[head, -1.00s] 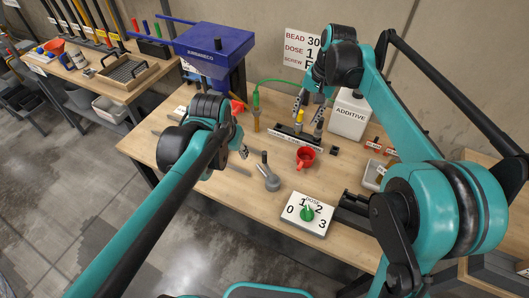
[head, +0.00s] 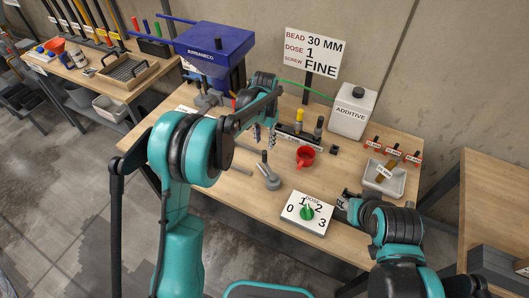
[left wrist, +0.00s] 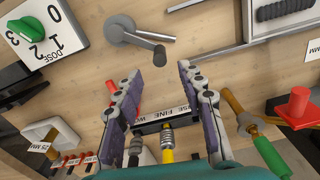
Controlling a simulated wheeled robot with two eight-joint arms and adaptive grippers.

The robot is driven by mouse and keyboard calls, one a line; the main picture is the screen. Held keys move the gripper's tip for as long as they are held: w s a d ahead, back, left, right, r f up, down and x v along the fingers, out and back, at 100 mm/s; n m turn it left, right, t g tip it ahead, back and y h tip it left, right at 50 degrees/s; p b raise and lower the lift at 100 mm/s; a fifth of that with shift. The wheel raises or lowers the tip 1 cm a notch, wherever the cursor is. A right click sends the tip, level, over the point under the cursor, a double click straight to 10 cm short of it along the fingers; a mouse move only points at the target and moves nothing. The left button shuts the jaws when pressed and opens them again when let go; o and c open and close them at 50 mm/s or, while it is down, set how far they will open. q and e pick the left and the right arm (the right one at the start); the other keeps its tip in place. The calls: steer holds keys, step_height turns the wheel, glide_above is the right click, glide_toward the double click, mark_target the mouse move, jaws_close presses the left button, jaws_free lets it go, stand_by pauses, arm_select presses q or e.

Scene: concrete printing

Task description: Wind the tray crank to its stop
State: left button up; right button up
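The tray crank (head: 272,182) is a grey round hub with an arm and an upright dark knob, standing on the bench left of the dose board. In the left wrist view the crank (left wrist: 121,30) is at the top, its dark knob near the gap between the fingers. My left gripper (head: 264,137) hangs behind the crank, near the screw rack. In the left wrist view my left gripper (left wrist: 160,85) has its fingers spread, with nothing held between them. My right gripper (head: 346,201) is beside the dose board's right edge; its fingers are too dark to read.
The dose board (head: 307,214) with a green knob lies right of the crank. A red cup (head: 305,157), the screw rack (head: 299,136) and a white additive jug (head: 353,112) stand behind. A grey bin (head: 384,179) is at right. Bench around the crank is mostly clear.

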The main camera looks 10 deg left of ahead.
mark_target(264, 151)
arm_select(q)
step_height(264, 151, down, 8)
steer(key=b, duration=0.2)
steer(key=shift+r+b, duration=0.15)
steer(key=shift+b, duration=0.15)
jaws_close()
